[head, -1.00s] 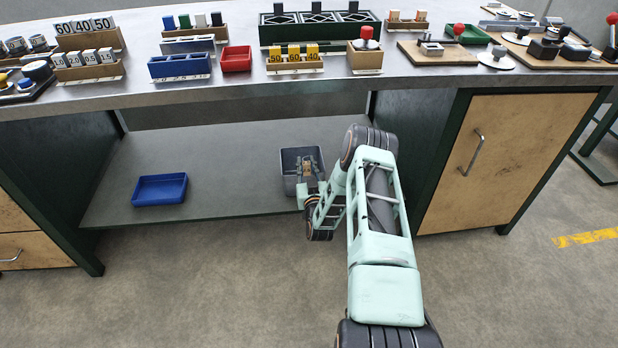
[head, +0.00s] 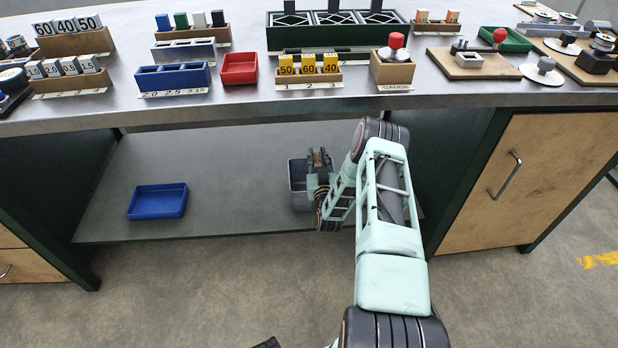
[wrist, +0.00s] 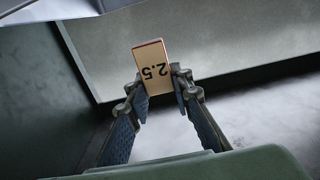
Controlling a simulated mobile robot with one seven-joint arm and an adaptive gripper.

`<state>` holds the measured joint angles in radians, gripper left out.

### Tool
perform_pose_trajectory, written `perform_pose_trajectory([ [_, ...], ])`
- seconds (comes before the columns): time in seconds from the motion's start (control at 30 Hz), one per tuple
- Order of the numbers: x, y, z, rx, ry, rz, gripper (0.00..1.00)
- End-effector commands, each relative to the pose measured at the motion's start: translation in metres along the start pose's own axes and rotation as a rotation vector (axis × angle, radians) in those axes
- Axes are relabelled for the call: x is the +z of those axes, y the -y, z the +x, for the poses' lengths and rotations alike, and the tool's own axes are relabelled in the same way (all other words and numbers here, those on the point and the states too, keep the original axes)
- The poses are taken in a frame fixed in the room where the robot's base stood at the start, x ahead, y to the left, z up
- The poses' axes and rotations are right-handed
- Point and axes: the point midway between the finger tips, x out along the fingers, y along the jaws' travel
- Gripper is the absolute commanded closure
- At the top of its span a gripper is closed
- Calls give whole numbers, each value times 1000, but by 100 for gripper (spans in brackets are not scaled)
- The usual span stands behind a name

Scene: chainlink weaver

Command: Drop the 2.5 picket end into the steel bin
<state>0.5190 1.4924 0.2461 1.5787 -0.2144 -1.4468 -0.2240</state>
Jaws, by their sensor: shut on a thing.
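The 2.5 picket end (wrist: 152,67) is a tan block with a dark "2.5" that reads upside down in the wrist view. My gripper (wrist: 158,82) is shut on it, with one finger on each side. In the head view my gripper (head: 320,158) is over the right part of the grey steel bin (head: 296,184), which sits on the lower shelf. It hides much of the bin's opening. The picket end cannot be made out in the head view. I cannot tell its exact height over the bin.
A blue tray (head: 158,201) lies on the lower shelf (head: 235,190) to the left, with bare shelf between. The bench top (head: 240,104) overhangs the shelf and carries several racks and fixtures. A wooden-door cabinet (head: 512,180) stands to the right.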

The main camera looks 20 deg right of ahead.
Motion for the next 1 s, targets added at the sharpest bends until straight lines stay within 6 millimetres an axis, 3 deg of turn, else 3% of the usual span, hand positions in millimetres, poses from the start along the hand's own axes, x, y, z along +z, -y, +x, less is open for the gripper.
perform_pose_trajectory([
  [0.27,7,0,0,0,0,0,100],
  [0.73,57,0,0,1,1,0,100],
  [1.0,60,0,0,0,0,0,100],
])
